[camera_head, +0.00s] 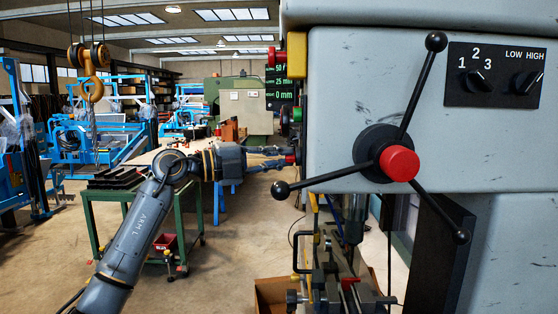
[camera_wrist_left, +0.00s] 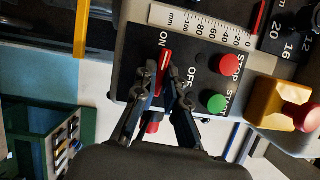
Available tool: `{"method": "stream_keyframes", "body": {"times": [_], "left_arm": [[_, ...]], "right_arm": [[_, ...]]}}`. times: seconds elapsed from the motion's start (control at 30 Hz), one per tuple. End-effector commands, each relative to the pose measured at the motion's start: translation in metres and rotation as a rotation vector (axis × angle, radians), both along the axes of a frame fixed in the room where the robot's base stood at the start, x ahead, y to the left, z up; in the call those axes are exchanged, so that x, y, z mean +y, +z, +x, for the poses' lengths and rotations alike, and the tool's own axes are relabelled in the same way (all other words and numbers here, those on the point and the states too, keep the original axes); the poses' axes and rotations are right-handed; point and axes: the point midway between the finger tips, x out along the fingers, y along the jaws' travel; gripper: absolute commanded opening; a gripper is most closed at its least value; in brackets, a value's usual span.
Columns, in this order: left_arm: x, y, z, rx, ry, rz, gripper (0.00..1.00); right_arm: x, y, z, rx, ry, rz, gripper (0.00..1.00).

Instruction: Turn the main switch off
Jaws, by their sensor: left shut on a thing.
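The main switch is a red handle (camera_wrist_left: 163,72) on the dark control panel, shown in the left wrist view. Its upper end lies just below the ON label, and the OFF label is to its right. My left gripper (camera_wrist_left: 163,82) has one finger on each side of the handle and is shut on it. In the head view my left arm reaches in from the left, and the left gripper (camera_head: 278,159) is at the side of the grey machine (camera_head: 345,80). The switch is largely hidden there. My right gripper is not in view.
Red STOP (camera_wrist_left: 229,64) and green START (camera_wrist_left: 216,102) buttons sit right of the switch. Beyond them is a yellow box (camera_wrist_left: 262,98) with a red mushroom button (camera_wrist_left: 304,115). A three-armed feed handle (camera_head: 397,164) sticks out of the machine front. A green table (camera_head: 88,206) stands left.

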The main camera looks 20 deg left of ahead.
Motion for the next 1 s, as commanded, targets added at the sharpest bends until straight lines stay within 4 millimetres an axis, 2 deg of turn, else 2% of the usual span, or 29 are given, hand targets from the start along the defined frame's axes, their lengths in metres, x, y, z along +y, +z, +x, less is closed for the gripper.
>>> {"method": "stream_keyframes", "body": {"times": [0.6, 1.0], "left_arm": [[0.0, -0.01, 0.002, -0.5, 0.0, 0.143, 0.0], [0.0, -0.011, 0.005, -0.864, -0.003, 0.245, 0.0]], "right_arm": [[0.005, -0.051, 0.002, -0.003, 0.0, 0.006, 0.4], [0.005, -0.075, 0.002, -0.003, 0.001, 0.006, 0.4]]}}
